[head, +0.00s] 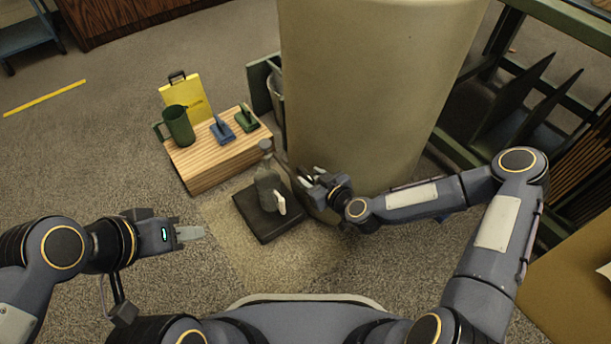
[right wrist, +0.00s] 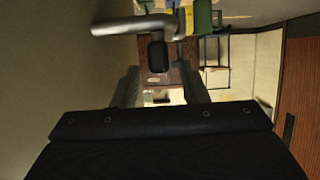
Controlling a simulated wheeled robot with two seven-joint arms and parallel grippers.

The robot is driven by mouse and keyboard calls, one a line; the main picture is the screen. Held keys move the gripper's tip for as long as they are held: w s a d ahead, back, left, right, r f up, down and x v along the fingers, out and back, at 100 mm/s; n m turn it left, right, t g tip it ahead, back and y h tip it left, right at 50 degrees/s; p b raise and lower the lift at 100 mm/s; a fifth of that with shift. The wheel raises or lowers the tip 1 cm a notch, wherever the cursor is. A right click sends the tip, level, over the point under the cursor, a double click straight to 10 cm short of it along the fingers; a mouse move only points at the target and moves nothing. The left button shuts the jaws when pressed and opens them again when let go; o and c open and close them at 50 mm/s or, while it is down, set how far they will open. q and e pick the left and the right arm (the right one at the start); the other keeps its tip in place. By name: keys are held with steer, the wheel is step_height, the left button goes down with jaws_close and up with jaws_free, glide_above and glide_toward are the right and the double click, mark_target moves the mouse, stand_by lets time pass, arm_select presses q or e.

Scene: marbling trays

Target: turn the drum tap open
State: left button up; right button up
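The drum (head: 375,90) is a large beige cylinder at the upper middle of the head view. It also fills the left side of the right wrist view (right wrist: 45,60). There the tap (right wrist: 130,25) shows as a bent grey metal pipe with a dark block-like handle (right wrist: 158,56). My right gripper (head: 312,178) is beside the drum's lower left side. In the right wrist view its fingers (right wrist: 160,87) stand apart, with the handle between and beyond their tips; contact is not visible. In the head view the gripper largely hides the tap. My left gripper (head: 190,233) is empty over the carpet; its finger gap is unclear.
A dark stand (head: 256,220) with a grey bottle (head: 266,178) is just left of my right gripper. A green rack (head: 560,100) stands right of the drum.

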mark_target(307, 174)
steer(key=shift+b+x, duration=0.4)
steer(key=shift+x, duration=1.35)
jaws_close()
